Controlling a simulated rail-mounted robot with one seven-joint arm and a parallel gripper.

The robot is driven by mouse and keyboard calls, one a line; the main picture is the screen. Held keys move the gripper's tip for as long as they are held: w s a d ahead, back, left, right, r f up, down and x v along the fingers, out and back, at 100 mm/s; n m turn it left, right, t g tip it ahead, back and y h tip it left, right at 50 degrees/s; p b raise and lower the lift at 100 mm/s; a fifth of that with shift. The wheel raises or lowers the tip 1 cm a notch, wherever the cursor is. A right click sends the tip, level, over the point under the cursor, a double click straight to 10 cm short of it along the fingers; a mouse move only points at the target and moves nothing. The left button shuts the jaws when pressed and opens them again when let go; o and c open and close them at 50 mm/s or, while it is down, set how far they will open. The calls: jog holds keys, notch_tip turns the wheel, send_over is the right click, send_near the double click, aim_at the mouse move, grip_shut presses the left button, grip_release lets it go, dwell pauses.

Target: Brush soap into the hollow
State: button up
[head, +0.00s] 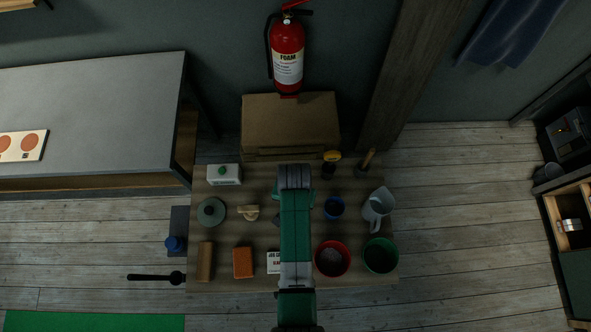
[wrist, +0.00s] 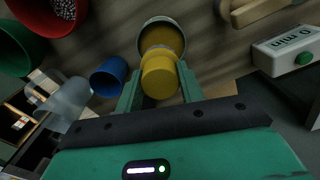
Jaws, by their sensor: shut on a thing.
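My gripper (wrist: 159,82) is shut on a yellow cylindrical thing (wrist: 160,73) in the wrist view. I cannot tell whether it is a brush. A round, pale-rimmed thing with a yellowish-brown inside (wrist: 163,30) shows just beyond it; whether the two touch or are joined is unclear. In the head view my arm (head: 294,225) reaches over the wooden table (head: 225,280) and hides the fingertips and what they hold. A wooden-handled tool (head: 369,158) stands in a dark pot at the back right. I cannot clearly make out the hollow or the soap.
A white timer (head: 224,174), a green round piece (head: 203,218) and an orange block (head: 242,263) are left. A cardboard box (head: 290,115) stands behind.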

jog(key=shift+w+a+f+b, duration=0.1)
jog(key=shift+w+f+b, duration=0.05)
jog(key=shift+f+b, duration=0.35)
notch_tip(320, 180, down, 5)
jog(key=b, duration=0.5)
jog(key=shift+f, duration=0.6)
dwell(1.6)
notch_tip(320, 180, up, 7)
jog(key=p, duration=0.7)
jog(key=shift+r, duration=0.2)
jog(key=shift+f, duration=0.1)
dwell(0.3)
